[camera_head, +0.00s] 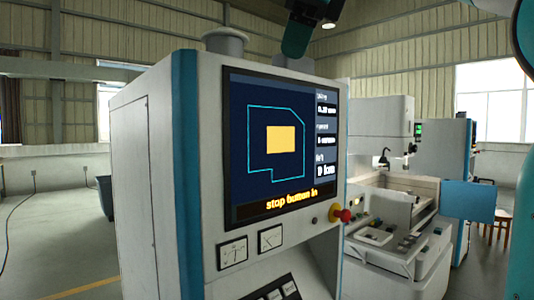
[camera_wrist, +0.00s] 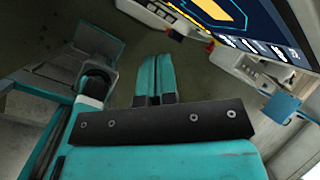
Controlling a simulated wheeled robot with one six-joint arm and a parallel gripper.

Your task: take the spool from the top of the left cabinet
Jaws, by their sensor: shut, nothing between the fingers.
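The near left cabinet (camera_head: 150,190) is white with a blue edge and a lit screen (camera_head: 275,140). A grey flanged spool (camera_head: 225,42) sits on its top at the left, partly cut off below by the cabinet's top edge. My gripper (camera_wrist: 153,57) shows in the wrist view with its two teal fingers together, shut and empty. The spool does not show in that view. The screen (camera_wrist: 235,20) shows there at the upper right, beyond the fingers. A dark teal part of my arm hangs above the cabinet top in the head view, right of the spool and apart from it.
Another grey piece (camera_head: 293,63) stands on the cabinet top, right of the spool. A red stop button (camera_head: 342,214) sticks out at the cabinet's right edge. A white machine (camera_head: 385,225) and a farther cabinet (camera_head: 440,150) stand to the right. Floor (camera_head: 60,240) is open at left.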

